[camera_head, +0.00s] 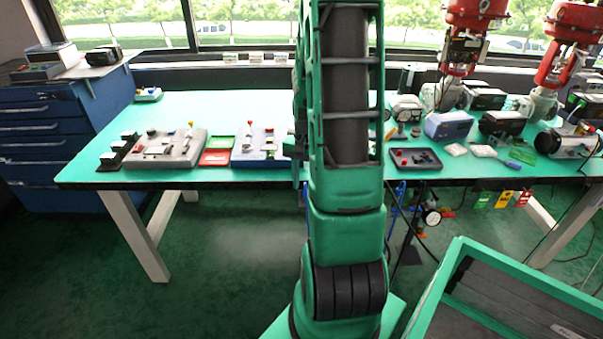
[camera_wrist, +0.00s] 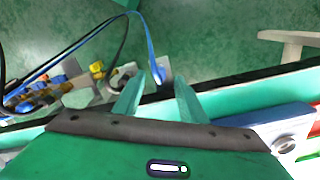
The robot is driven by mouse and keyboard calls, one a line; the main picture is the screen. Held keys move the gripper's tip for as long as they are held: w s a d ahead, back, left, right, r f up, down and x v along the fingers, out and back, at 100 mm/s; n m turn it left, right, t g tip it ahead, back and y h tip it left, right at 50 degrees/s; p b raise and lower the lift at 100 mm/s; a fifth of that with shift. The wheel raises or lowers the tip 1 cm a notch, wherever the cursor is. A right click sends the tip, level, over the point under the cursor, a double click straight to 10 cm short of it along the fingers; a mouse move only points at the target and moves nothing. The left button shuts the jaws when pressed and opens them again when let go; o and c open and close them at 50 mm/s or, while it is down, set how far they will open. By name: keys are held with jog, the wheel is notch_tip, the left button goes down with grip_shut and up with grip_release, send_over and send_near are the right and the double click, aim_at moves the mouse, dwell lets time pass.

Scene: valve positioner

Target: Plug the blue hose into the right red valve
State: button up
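In the wrist view the blue hose (camera_wrist: 148,42) arches over from the left. Its end runs down to a pale blue piece (camera_wrist: 162,70) at the gap between my fingertips. My gripper (camera_wrist: 160,80) is open, with its two green fingers spread on either side of that gap. I cannot tell whether they touch the hose. In the head view a bit of blue hose (camera_head: 391,212) hangs below the table edge, right of my arm. Two red valves stand at the back right; the right red valve (camera_head: 575,22) is partly cut off by the frame. My gripper is hidden behind my arm there.
The green table (camera_head: 235,104) carries training boards (camera_head: 165,148) at left and several grey instruments (camera_head: 502,122) at right. A pressure gauge (camera_head: 432,217) and cables hang at its front edge. A green-rimmed bin (camera_head: 440,275) stands at lower right. A blue drawer cabinet (camera_head: 45,140) stands at left.

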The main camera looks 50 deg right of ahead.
jog(key=shift+f, duration=1.7)
jog(key=shift+c, duration=0.4)
grip_shut()
jog(key=c, duration=0.6)
grip_release()
grip_shut()
